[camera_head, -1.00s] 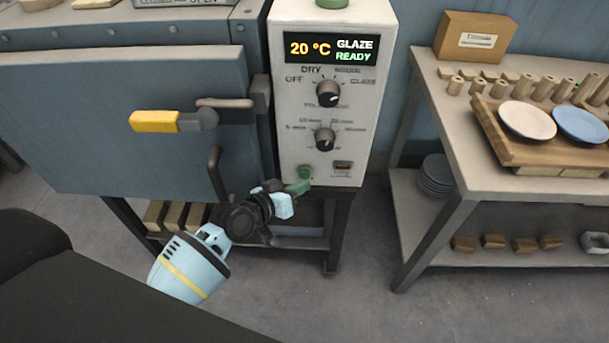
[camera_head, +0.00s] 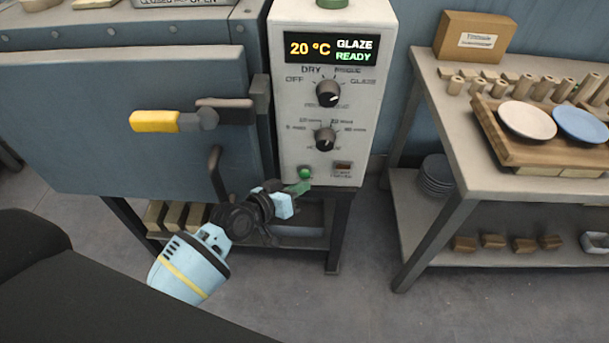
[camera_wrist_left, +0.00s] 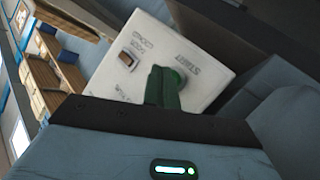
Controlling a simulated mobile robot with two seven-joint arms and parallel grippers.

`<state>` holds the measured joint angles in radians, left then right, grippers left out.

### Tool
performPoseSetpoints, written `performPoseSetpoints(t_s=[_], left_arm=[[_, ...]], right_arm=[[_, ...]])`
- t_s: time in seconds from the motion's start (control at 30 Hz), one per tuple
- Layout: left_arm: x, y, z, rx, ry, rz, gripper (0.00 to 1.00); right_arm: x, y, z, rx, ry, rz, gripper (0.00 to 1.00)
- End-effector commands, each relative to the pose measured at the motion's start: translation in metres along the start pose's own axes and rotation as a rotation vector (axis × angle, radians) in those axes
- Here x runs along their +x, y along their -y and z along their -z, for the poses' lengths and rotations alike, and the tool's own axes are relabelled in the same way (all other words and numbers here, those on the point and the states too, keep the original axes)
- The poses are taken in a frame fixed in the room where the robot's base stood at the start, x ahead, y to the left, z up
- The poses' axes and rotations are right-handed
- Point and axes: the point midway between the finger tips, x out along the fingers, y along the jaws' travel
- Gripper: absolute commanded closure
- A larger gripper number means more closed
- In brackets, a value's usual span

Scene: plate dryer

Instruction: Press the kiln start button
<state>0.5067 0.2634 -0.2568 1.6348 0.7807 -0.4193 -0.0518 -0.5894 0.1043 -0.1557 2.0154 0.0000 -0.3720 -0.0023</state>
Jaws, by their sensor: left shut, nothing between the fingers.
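The kiln control box (camera_head: 285,130) is white, with a display (camera_head: 330,48) reading 20 °C, GLAZE, READY. The round green start button (camera_head: 305,172) is low on its front, left of a small dark rocker switch (camera_head: 343,167). My left gripper (camera_head: 301,188) is shut and empty, its green fingertips just below the button. In the left wrist view the shut fingers (camera_wrist_left: 162,88) cover part of the green button (camera_wrist_left: 180,73); whether they touch it I cannot tell. My right gripper is not in view.
Two dark knobs, an upper one (camera_head: 328,94) and a lower one (camera_head: 325,138), sit above the button. The kiln door (camera_head: 80,110) with a yellow handle (camera_head: 154,121) is at left. A table (camera_head: 450,125) with plates and a tray stands at right.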

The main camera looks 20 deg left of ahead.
Motion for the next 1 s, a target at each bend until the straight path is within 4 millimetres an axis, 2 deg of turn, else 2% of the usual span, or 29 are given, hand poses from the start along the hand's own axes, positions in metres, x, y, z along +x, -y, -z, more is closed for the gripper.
performPoseSetpoints(t_s=[1.0], left_arm=[[0.0070,0.0067,0.0073,0.003,-0.004,0.003,1.00]], right_arm=[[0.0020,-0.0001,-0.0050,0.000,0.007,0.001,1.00]])
